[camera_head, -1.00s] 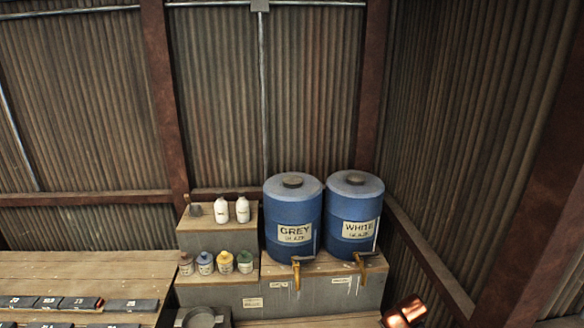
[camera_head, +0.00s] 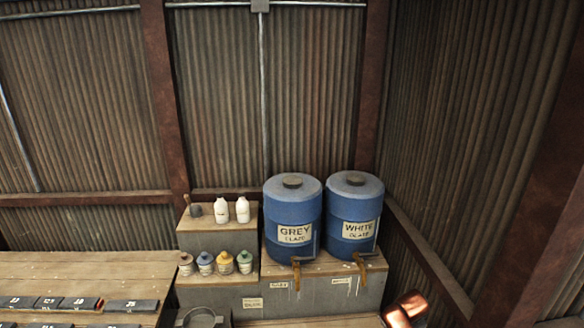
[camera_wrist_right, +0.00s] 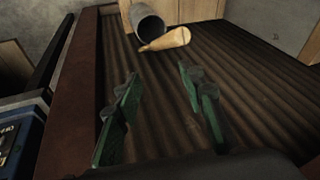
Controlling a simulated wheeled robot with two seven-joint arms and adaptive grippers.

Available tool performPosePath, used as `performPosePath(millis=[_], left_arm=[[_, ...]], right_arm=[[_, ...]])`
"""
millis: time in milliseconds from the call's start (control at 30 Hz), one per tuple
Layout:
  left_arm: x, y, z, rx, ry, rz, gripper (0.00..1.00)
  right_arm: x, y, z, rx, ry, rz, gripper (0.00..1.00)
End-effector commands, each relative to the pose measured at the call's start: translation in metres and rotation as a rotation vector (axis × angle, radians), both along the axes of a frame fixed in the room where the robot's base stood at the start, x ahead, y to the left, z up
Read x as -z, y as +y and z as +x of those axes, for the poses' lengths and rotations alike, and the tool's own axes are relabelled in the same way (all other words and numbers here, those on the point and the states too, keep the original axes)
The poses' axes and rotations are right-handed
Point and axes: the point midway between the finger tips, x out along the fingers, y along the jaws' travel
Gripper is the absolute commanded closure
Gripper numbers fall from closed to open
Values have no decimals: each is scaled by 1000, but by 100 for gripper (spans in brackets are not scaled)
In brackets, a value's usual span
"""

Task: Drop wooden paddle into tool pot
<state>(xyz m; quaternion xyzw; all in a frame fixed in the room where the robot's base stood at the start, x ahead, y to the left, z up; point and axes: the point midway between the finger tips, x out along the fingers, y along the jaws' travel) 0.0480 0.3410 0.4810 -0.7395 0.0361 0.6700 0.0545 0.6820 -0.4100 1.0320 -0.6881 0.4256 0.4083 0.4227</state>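In the right wrist view a grey cylindrical pot (camera_wrist_right: 147,22) is at the top, its round dark opening visible. A pale wooden paddle-like piece (camera_wrist_right: 168,41) is just beside or in front of the pot's lower edge; I cannot tell whether they touch. My right gripper (camera_wrist_right: 157,80) has its two green fingers spread apart with nothing between them, and the wooden piece is beyond the fingertips. In the head view a small dark pot (camera_head: 194,210) with a thin brownish stick stands on the upper step. My left gripper is not in view.
Two blue glaze tanks, grey (camera_head: 292,210) and white (camera_head: 354,205), stand on the shelf with taps in front. White bottles (camera_head: 242,210) and several small jars (camera_head: 224,262) sit on steps left of them. A wooden table (camera_head: 80,266) with dark tiles is at left.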

Motion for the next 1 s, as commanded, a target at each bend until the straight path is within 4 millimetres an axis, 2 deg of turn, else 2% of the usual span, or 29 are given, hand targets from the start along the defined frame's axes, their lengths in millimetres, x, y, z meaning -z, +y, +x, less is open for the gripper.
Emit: performPosePath(millis=[100,333,500,733,800,867,967,1000], left_arm=[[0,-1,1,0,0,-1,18],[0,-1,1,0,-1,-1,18],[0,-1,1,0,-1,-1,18],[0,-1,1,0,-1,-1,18],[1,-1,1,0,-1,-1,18],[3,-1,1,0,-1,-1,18],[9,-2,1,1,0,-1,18],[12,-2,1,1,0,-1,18]], right_arm=[[-25,8,-7,-3,-4,3,63],[-62,17,-19,-1,-3,2,63],[-73,20,-24,-2,-1,1,63],[-75,20,-25,-1,0,1,63],[-71,20,-25,-5,3,0,63],[-59,19,-26,-17,11,1,63],[-16,15,-30,-64,38,-2,63],[9,13,-33,-93,52,-2,63]])
